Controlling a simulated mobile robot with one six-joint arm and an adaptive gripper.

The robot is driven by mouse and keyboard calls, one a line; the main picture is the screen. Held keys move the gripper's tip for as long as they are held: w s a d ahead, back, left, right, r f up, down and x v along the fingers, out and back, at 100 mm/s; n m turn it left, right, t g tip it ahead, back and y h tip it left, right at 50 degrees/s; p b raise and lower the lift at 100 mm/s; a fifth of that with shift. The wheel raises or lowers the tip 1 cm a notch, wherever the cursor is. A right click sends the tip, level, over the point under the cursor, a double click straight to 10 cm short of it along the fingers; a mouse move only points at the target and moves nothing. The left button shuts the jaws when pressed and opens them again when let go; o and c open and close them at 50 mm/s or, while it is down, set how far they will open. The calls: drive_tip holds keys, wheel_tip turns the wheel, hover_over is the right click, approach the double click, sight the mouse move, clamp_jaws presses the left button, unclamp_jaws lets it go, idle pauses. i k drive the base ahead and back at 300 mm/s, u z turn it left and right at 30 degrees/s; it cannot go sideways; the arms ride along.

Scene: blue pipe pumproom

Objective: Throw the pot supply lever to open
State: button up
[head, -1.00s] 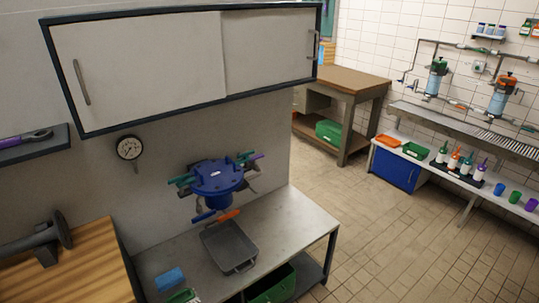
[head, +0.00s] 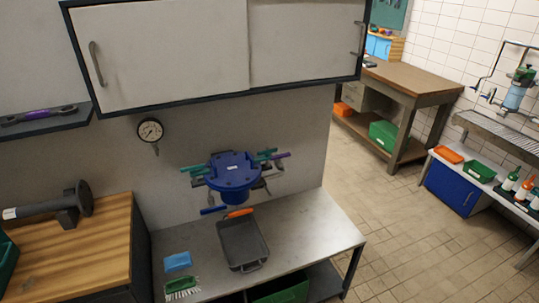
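A blue round pot (head: 234,172) is mounted on the grey wall above a metal bench, at the middle of the head view. Teal handles (head: 200,168) stick out on its left and upper right, and a purple handle (head: 280,156) sticks out on its right. Below the pot are a blue lever (head: 213,210) and an orange lever (head: 239,213). I cannot tell which of these is the supply lever. My gripper is not in view.
A grey tray (head: 243,243) sits on the metal bench (head: 312,228) under the pot. A blue sponge (head: 177,262) and a green brush (head: 181,286) lie left of it. A white cabinet (head: 170,55) overhangs the bench. A pressure gauge (head: 150,130) is on the wall. Tiled floor (head: 400,225) at right is clear.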

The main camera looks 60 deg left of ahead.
sight(278, 157)
drive_tip(key=u, duration=0.25)
drive_tip(key=i, duration=0.7)
drive_tip(key=u, duration=0.85)
drive_tip(key=i, duration=0.75)
drive_tip(key=u, duration=0.3)
drive_tip(key=k, duration=0.95)
drive_tip(key=u, duration=0.15)
drive_tip(key=i, duration=0.65)
